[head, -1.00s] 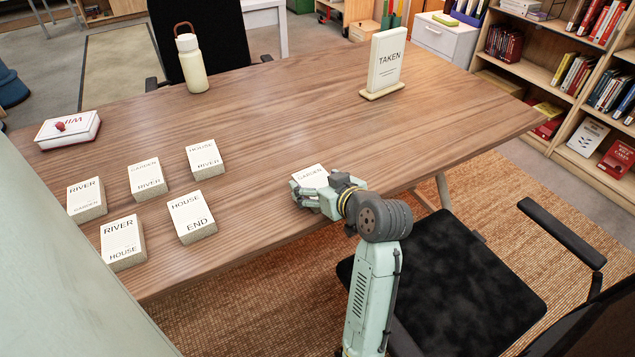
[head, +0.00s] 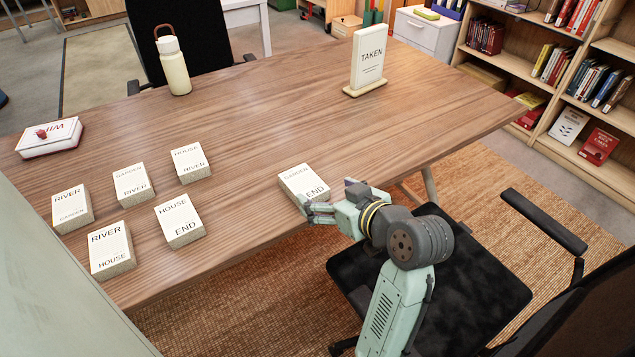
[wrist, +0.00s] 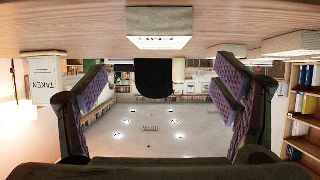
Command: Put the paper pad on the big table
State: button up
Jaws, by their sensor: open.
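A white-topped paper pad marked GARDEN and END (head: 302,182) lies flat on the big table (head: 270,120), near its front edge. My gripper (head: 332,202) is open and empty, low at the front edge, just right of and in front of this pad. In the wrist view, which shows the room upside down, the pad's END side (wrist: 160,42) is ahead between the spread fingers (wrist: 163,82). A gap shows between the fingertips and the pad. The fingers partly cover the pad's near corner in the head view.
Several similar pads (head: 180,218) lie at the table's left. A black chair (head: 450,285) is beside my arm. The table's middle is clear.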

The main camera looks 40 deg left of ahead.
jog(key=shift+s+d+r+p, duration=0.25)
jog(key=shift+d+r+p, duration=0.15)
jog(key=shift+d, duration=0.15)
